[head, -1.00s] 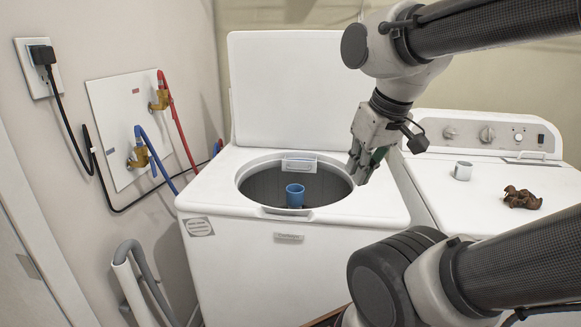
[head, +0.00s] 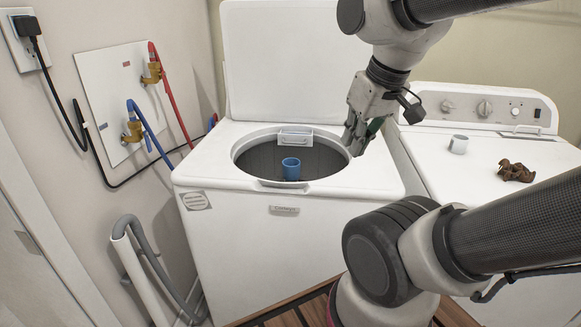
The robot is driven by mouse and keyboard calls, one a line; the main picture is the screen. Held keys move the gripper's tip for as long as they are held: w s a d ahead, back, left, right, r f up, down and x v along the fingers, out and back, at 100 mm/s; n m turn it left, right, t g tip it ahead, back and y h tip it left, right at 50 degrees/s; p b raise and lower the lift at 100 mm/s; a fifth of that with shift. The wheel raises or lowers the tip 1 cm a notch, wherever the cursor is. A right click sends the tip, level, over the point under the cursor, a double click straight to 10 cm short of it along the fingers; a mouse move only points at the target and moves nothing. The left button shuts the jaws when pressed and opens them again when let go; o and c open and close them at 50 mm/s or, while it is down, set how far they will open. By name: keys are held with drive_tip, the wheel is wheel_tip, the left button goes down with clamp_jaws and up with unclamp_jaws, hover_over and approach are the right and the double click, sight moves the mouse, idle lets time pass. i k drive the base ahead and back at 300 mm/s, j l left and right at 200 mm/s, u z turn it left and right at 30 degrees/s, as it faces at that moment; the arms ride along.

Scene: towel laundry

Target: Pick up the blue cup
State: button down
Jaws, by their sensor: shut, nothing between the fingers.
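The blue cup (head: 291,169) stands upright inside the open drum of the white washing machine (head: 335,199). Its lower part is hidden by the front rim of the drum opening. My gripper (head: 354,150) hangs at the right edge of the drum opening, fingers pointing down. It is shut and empty, to the right of the cup and apart from it.
The washer lid (head: 280,65) stands open at the back. A grey hose (head: 160,255) and wall pipes are at the left.

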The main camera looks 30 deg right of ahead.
sight(292, 167)
drive_tip(key=i+j+z, duration=0.5)
drive_tip(key=j, duration=0.25)
drive_tip(key=i+j+z, duration=0.25)
drive_tip(key=j, duration=0.15)
